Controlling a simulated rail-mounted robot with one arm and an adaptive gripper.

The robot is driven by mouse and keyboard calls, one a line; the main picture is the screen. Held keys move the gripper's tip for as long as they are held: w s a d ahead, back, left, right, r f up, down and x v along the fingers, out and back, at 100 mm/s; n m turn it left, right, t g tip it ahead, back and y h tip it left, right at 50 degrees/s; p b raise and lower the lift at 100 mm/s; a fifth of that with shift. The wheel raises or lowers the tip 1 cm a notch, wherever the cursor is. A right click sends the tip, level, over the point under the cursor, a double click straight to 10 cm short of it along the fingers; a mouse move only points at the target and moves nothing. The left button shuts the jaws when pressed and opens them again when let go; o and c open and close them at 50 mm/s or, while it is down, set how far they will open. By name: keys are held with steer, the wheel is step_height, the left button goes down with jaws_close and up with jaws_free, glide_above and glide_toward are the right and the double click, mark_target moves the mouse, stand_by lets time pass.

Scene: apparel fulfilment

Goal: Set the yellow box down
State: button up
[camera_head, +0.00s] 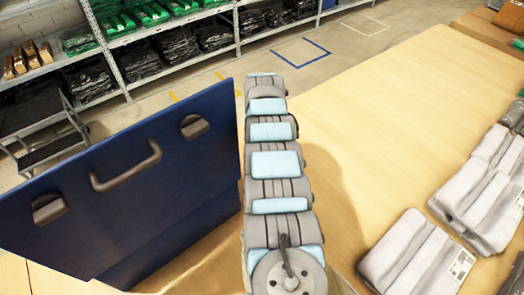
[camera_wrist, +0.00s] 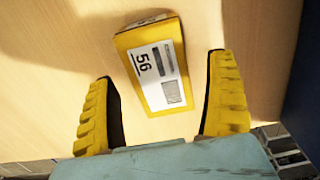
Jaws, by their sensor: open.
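The yellow box (camera_wrist: 172,96) shows in the wrist view, with a white label marked 56 on its upper face. It rests on the light wood table (camera_wrist: 225,22). My gripper (camera_wrist: 162,100) is open, with one yellow finger on each side of the box's near end. Gaps show between the fingers and the box. In the head view my arm hides the box and my gripper.
Grey packaged garments (camera_head: 415,255) lie along the table's right side. Shelves (camera_head: 185,20) with bagged clothes stand behind. The table's middle (camera_head: 385,130) is clear.

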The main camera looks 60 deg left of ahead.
step_height(320, 180, up, 10)
steer(key=p, duration=0.1)
steer(key=shift+p, duration=0.4)
steer(key=shift+w, duration=0.1)
